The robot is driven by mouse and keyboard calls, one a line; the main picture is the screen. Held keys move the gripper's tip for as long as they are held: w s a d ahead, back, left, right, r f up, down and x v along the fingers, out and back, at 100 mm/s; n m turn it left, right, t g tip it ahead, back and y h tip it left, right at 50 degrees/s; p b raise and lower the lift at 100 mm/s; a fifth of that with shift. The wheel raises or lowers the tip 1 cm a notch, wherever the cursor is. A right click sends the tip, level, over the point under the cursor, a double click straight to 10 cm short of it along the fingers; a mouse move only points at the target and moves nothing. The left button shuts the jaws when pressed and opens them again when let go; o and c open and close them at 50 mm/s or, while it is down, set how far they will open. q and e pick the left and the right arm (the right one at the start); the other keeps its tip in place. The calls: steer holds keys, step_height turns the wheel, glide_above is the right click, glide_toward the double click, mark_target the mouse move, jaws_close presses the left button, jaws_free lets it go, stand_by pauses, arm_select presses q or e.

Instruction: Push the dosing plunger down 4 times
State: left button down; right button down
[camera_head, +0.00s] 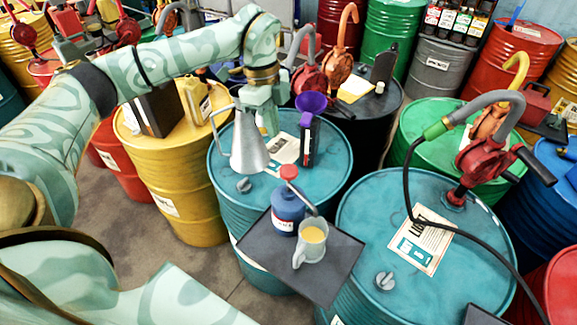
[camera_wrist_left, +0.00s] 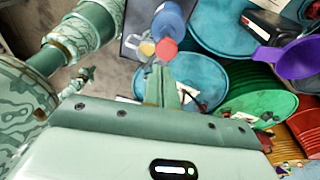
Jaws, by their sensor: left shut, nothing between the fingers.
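The dosing bottle (camera_head: 287,212) is blue with a pale label, a red plunger (camera_head: 289,173) on top and a thin spout reaching over a mug (camera_head: 311,247). The mug holds yellowish liquid. Bottle and mug stand on a dark tray (camera_head: 335,275). My left gripper (camera_head: 269,131) is shut and empty, up and left of the plunger in the head view and apart from it. In the left wrist view the shut fingers (camera_wrist_left: 167,84) are below the red plunger (camera_wrist_left: 167,47) and blue bottle (camera_wrist_left: 168,20).
A grey metal oil can (camera_head: 248,150) stands close beside my left fingers on a teal drum (camera_head: 228,205). A dark bottle with a purple funnel (camera_head: 311,103) is behind. A red hand pump (camera_head: 480,165) with a black hose is on the right drum. Drums crowd all around.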

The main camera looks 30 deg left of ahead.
mark_target(287, 168)
arm_select(q)
steer(key=d+f, duration=0.1)
steer(key=f+n, duration=0.1)
steer(key=shift+w+d+f+t+y, duration=0.4)
steer(key=shift+d+f+b, duration=0.15)
steer(key=shift+f+b, duration=0.25)
steer(key=shift+f, duration=0.05)
steer(key=f+b, duration=0.1)
steer(key=f, duration=0.1)
steer(key=f+b, duration=0.4)
steer(key=shift+w+d, duration=0.1)
steer(key=shift+d, duration=0.15)
